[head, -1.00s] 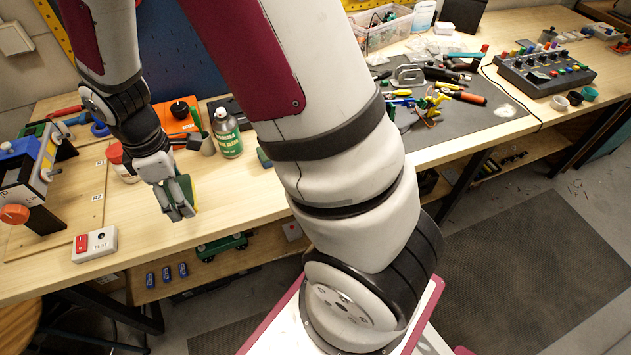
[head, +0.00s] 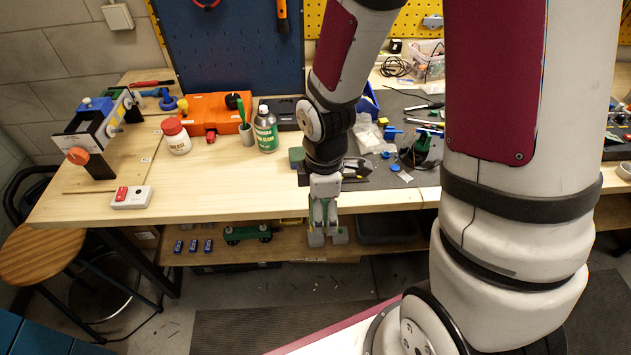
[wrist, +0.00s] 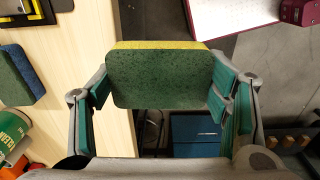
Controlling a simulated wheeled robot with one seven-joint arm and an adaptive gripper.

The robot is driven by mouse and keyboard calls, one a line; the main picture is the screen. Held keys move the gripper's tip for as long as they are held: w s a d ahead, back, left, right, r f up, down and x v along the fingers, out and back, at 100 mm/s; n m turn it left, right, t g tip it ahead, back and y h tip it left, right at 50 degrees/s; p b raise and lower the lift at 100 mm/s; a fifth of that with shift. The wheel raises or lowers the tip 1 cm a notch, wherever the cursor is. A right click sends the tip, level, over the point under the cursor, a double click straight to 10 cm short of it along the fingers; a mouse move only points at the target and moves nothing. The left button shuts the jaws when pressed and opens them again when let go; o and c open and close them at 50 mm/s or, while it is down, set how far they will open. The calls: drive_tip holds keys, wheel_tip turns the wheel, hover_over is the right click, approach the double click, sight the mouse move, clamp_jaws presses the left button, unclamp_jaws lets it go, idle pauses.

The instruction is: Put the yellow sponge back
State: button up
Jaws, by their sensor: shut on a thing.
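The yellow sponge (wrist: 158,78) has a dark green scouring face and a yellow edge. It is between the two fingers of my gripper (wrist: 160,92) in the wrist view, green face toward the camera. My gripper is shut on it. In the head view my gripper (head: 327,238) points down just in front of the bench's front edge, and the sponge is mostly hidden by the fingers there. The place where the sponge belongs cannot be made out.
An orange case (head: 215,113), a white jar (head: 176,136) and a switch box (head: 131,197) stand further left. The bench front between switch box and gripper is clear.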

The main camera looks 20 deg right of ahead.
drive_tip(key=w, duration=0.4)
drive_tip(key=w+d, duration=0.1)
drive_tip(key=w, duration=0.3)
drive_tip(key=w+f, duration=0.1)
drive_tip(key=w, duration=0.3)
drive_tip(key=shift+d, duration=0.35)
drive_tip(key=shift+f, duration=0.15)
drive_tip(key=shift+w+f+p, duration=0.1)
drive_tip(key=shift+f+p, duration=0.45)
drive_tip(key=shift+f, duration=1.1)
drive_tip(key=shift+f, duration=0.1)
drive_tip(key=o, duration=0.7)
drive_tip(key=shift+o, duration=0.7)
